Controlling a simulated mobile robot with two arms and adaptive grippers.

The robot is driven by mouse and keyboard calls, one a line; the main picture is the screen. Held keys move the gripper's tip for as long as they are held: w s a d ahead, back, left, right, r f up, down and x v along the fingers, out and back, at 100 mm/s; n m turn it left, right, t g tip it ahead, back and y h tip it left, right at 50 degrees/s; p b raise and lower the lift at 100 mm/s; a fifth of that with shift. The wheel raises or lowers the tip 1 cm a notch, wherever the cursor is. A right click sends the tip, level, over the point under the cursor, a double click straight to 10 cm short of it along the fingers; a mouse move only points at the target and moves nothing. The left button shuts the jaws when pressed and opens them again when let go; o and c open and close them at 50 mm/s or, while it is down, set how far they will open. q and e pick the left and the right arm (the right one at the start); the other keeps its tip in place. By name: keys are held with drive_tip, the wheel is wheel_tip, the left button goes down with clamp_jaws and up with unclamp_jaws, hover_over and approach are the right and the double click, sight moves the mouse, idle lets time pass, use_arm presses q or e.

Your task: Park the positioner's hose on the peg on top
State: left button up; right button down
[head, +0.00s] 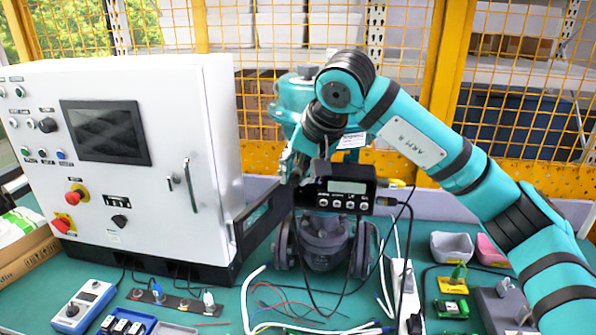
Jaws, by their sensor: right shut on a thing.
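The positioner (347,193) is a black box with a small display and a row of round buttons, mounted on the front of a teal valve actuator (293,95). My right gripper (291,170) is at the positioner's upper left corner, pointing down, and is shut. A thin black hose (299,262) hangs below the gripper and curves down toward the table; the gripped end is too small and dark to make out. The peg on top cannot be made out, with my wrist in front of that area. My left gripper is not in view.
A white control cabinet (145,150) stands close on the left, its door handle side facing the valve. Cables and a white power strip (404,285) lie in front. Grey (451,247) and pink (490,250) bins stand right. A yellow mesh fence (525,80) is behind.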

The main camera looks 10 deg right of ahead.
drive_tip(key=shift+s, duration=0.15)
drive_tip(key=shift+s+a, duration=0.2)
drive_tip(key=shift+s, duration=0.15)
drive_tip(key=shift+s+a+b, duration=0.2)
drive_tip(key=shift+s+b, duration=0.15)
drive_tip(key=shift+s, duration=0.15)
idle(0.7)
drive_tip(key=shift+s+a+b, duration=0.25)
drive_tip(key=shift+s, duration=0.35)
drive_tip(key=shift+s+a+b, duration=0.2)
drive_tip(key=shift+s+a, duration=0.05)
drive_tip(key=shift+s, duration=0.35)
drive_tip(key=shift+s+a+b, duration=0.25)
drive_tip(key=shift+s, duration=0.35)
